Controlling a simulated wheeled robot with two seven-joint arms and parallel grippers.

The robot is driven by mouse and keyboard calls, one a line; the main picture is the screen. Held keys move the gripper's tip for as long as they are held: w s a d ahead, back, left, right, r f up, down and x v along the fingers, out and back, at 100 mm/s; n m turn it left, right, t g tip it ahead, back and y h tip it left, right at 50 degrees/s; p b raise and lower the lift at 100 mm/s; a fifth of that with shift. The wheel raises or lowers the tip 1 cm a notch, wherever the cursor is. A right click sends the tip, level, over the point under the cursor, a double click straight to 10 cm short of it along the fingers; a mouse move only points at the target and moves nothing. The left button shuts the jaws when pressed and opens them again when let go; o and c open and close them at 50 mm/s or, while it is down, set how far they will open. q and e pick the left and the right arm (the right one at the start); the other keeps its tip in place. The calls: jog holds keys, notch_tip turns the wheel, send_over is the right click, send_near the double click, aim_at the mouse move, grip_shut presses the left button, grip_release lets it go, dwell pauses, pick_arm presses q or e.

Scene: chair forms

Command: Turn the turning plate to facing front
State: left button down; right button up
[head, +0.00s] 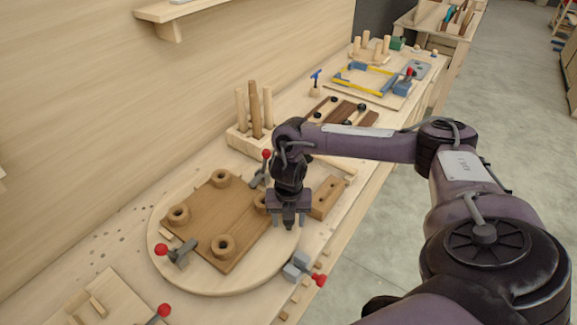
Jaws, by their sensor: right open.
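The turning plate (180,279) is a round pale wooden disc on the bench, in the lower left of the head view. A brown rectangular board (215,195) with several round wooden sockets lies on it, set at an angle. Red-knobbed clamps stand at the board's edges, one at the left (177,252) and one at the back (262,168). My right gripper (289,222) points down over the plate's right side, close to the board's right edge, and is open. It hides part of the board and a socket there. Whether it touches anything cannot be told. My left gripper is not in view.
A grey clamp (298,266) with a red knob sits at the plate's front right edge. A wooden block (328,197) lies right of the gripper. A rack of upright pegs (255,110) stands behind the plate. A wooden wall runs along the left; floor is open at right.

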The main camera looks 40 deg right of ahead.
notch_tip(320, 180, up, 6)
jog(key=shift+r+p, duration=0.1)
jog(key=shift+p, duration=0.35)
jog(key=shift+r, duration=0.4)
